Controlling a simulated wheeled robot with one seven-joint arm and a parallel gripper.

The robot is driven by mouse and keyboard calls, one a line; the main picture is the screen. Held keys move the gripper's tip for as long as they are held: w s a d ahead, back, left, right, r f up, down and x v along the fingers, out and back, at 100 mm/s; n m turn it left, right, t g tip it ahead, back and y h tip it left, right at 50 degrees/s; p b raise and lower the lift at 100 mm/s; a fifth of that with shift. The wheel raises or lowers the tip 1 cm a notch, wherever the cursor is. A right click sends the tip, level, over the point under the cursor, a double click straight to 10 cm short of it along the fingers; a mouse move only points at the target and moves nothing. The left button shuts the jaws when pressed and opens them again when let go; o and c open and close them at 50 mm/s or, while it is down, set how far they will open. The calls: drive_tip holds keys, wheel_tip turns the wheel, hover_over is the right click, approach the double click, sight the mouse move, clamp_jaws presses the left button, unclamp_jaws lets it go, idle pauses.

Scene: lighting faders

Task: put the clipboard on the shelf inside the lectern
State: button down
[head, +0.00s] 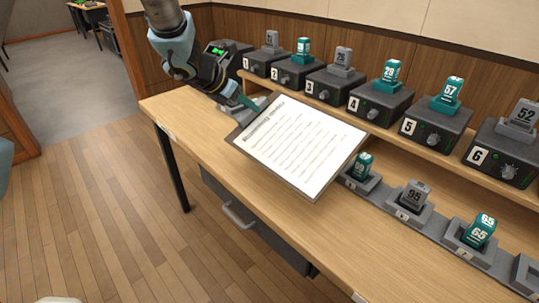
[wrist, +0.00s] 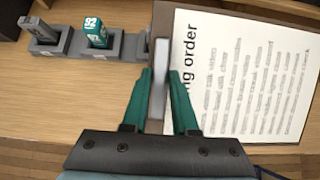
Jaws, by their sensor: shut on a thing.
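The clipboard (head: 300,145) has a brown board and a white printed sheet. In the head view it is over the desk's left half and covers part of the desk's front edge. I cannot tell exactly how high it is. My gripper (head: 247,103) is shut on its upper left edge. In the wrist view my gripper's (wrist: 159,75) green fingers close on the edge at a grey clip, and the sheet (wrist: 240,75) extends right, its heading ending "ng order". I see no lectern or shelf inside one in either view.
The wooden desk (head: 195,118) has a drawer with a handle (head: 238,217) below. A raised ledge holds several numbered dark boxes (head: 380,103) with grey or teal packs. A grey slotted rack (head: 405,212) with packs lies right of the clipboard. Floor (head: 100,225) is clear at left.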

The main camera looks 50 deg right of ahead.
sight(250, 132)
wheel_tip(250, 132, down, 9)
drive_tip(key=shift+f+p, duration=0.1)
drive_tip(key=shift+p, duration=0.25)
drive_tip(key=c, duration=0.7)
unclamp_jaws()
drive_tip(key=b+v, duration=0.1)
drive_tip(key=v, duration=1.1)
drive_tip(key=shift+b, duration=0.35)
